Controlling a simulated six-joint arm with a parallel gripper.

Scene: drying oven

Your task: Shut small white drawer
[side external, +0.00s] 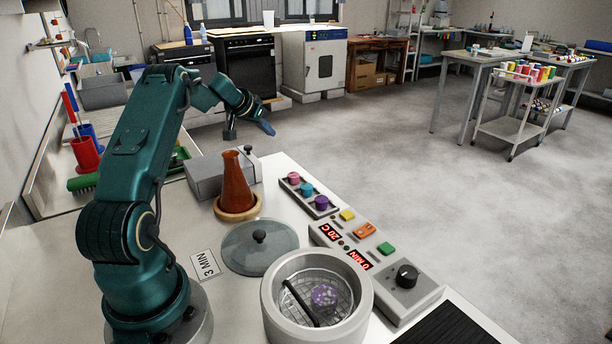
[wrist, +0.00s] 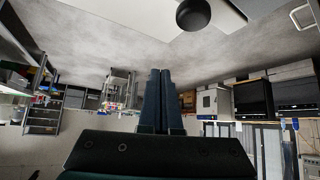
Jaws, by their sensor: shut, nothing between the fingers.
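A small white-grey drawer box (side external: 208,178) stands at the far edge of the white bench, behind the orange flask. A black round knob (side external: 248,150) shows at its far right end; the knob (wrist: 193,14) also shows large at the top of the wrist view. How far the drawer stands out is hard to tell, as its front faces away. My gripper (side external: 266,129) is shut and empty, held in the air above and beyond the knob, apart from it. Its blue fingers (wrist: 160,100) are together in the wrist view, which shows the room upside down.
The orange flask (side external: 237,182) stands on a cork ring close in front of the drawer box. A glass lid (side external: 259,252), a round pot (side external: 272,305), a control panel (side external: 405,303) and a rack of coloured caps (side external: 307,196) fill the bench nearby. Open floor lies beyond.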

